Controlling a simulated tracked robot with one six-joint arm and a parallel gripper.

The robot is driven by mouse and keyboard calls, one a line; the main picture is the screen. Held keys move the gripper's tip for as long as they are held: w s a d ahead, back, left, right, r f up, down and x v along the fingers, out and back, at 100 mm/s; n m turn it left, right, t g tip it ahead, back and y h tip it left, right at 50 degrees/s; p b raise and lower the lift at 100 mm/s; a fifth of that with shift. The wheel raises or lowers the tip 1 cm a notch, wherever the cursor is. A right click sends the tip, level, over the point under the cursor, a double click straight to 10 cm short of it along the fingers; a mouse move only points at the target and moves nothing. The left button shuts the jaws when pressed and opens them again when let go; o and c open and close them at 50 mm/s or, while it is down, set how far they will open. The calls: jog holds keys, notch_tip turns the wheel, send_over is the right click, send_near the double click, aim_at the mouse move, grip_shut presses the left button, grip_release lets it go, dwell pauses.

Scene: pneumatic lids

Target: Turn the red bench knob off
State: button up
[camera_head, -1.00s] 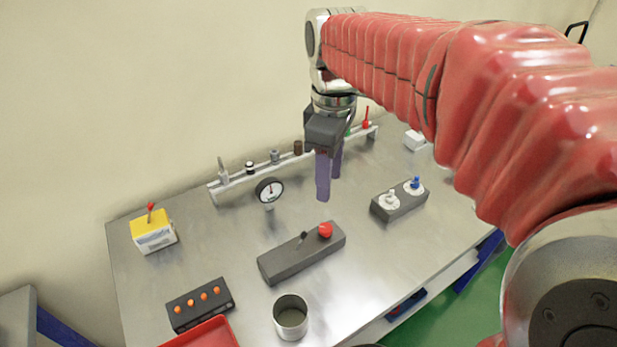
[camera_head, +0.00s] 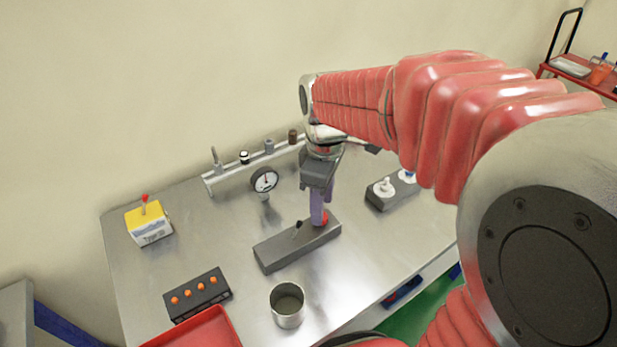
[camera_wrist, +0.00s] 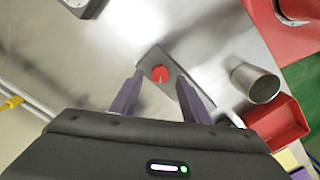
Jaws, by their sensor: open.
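The red bench knob (camera_head: 324,219) sits on the right end of a dark grey block (camera_head: 285,252) on the metal bench. A small black lever (camera_head: 298,224) stands on the same block, left of the knob. My gripper (camera_head: 324,217) points down at the knob and partly hides it in the head view. In the wrist view the red knob (camera_wrist: 160,74) lies between the two purple fingers of my open gripper (camera_wrist: 158,82), with a gap on each side. I cannot tell whether the fingertips are down at the knob's height.
A metal cup (camera_head: 287,307), a red tray (camera_head: 205,332) and a box with orange buttons (camera_head: 197,294) stand at the front. A gauge (camera_head: 264,181) stands behind the block. A yellow-topped box (camera_head: 148,222) is at left, a two-knob block (camera_head: 392,192) at right.

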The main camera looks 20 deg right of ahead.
jog(key=shift+f, duration=1.45)
jog(key=c, duration=1.1)
